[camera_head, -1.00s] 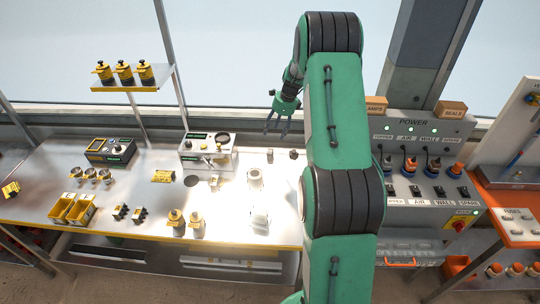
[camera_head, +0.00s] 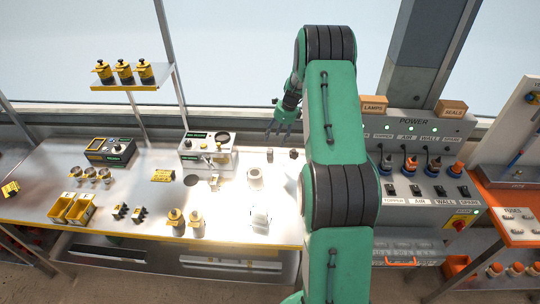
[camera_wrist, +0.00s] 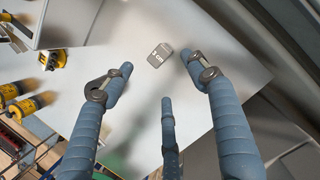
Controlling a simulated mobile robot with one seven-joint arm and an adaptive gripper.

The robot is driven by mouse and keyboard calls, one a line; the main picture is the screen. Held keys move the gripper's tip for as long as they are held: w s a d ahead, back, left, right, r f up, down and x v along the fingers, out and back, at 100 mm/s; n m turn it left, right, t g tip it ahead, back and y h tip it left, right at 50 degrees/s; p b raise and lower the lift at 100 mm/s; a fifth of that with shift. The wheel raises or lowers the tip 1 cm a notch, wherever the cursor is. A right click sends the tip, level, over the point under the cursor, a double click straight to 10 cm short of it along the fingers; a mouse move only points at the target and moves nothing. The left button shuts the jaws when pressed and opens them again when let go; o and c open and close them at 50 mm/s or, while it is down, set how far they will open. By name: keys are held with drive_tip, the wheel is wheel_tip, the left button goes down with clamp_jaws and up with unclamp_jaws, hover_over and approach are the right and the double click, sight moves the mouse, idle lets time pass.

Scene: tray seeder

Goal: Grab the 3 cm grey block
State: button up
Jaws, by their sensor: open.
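A small grey block (camera_wrist: 160,55) with dark lettering lies on the pale table in the wrist view. It appears between and just beyond the tips of my gripper (camera_wrist: 157,64). My gripper has blue-grey fingers spread apart, with nothing held between them. In the head view my gripper (camera_head: 281,132) points down over the back of the table. A small grey block (camera_head: 270,155) sits below it there, apart from the fingers. Its lettering is too small to read in that view.
A small darker block (camera_head: 294,154) sits close to my arm. A console with a gauge (camera_head: 207,150) stands to the left on the table (camera_head: 140,205). A white cup-like item (camera_head: 255,177) stands nearer the front. The power panel (camera_head: 425,150) is to the right.

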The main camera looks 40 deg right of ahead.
sight(271, 150)
drive_tip(key=shift+x, duration=2.5)
drive_tip(key=shift+f+b, duration=0.1)
drive_tip(key=shift+b, duration=0.2)
drive_tip(key=shift+b+x, duration=0.5)
drive_tip(key=shift+x, duration=2)
drive_tip(key=c, duration=1.3)
drive_tip(key=shift+r, duration=0.6)
drive_tip(key=r, duration=0.1)
drive_tip(key=r+p, duration=0.1)
drive_tip(key=shift+s+a+r, duration=0.15)
drive_tip(key=shift+s+r, duration=0.1)
drive_tip(key=shift+s, duration=0.05)
drive_tip(key=s+a, duration=0.2)
drive_tip(key=s, duration=0.2)
drive_tip(key=s+a+r+p, duration=0.1)
drive_tip(key=s+a, duration=0.2)
drive_tip(key=s, duration=0.1)
drive_tip(key=s+a, duration=0.3)
drive_tip(key=s, duration=0.2)
drive_tip(key=shift+a+r, duration=0.15)
